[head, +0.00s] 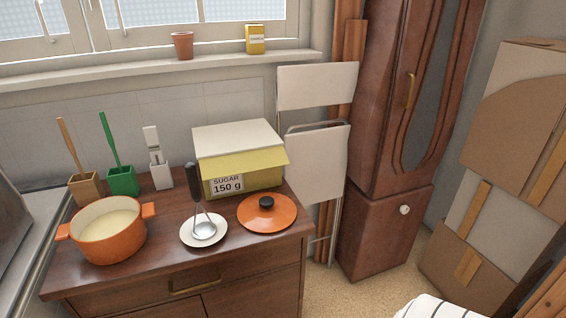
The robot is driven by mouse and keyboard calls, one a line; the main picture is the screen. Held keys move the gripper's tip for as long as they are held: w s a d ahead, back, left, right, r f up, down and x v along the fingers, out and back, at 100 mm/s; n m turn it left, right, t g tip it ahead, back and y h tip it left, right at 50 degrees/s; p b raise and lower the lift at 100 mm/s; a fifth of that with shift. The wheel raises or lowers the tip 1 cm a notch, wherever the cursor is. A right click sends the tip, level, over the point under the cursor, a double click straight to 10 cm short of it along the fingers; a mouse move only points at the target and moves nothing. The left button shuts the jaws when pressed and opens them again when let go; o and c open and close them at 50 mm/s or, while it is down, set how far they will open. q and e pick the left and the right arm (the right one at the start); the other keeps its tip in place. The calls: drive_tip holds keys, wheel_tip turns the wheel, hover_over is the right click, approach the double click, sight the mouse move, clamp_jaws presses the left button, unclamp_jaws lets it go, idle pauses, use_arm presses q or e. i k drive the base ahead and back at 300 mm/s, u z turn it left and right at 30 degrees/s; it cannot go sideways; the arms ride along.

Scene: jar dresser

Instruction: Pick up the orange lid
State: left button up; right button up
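The orange lid (264,216) lies flat on the right part of the dresser top, with its black knob (266,202) facing up. It is in front of the yellow sugar box and apart from the white saucer to its left. The orange pot (108,231) stands open at the left of the dresser, with pale yellow contents showing. Neither of my grippers is in the head view.
The sugar box (265,178) stands close behind the lid. Utensil holders (122,183) line the back left. Folded chairs (317,180) stand right of the dresser (232,262).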

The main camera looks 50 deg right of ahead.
sight(262, 213)
drive_tip(key=z, duration=1.4)
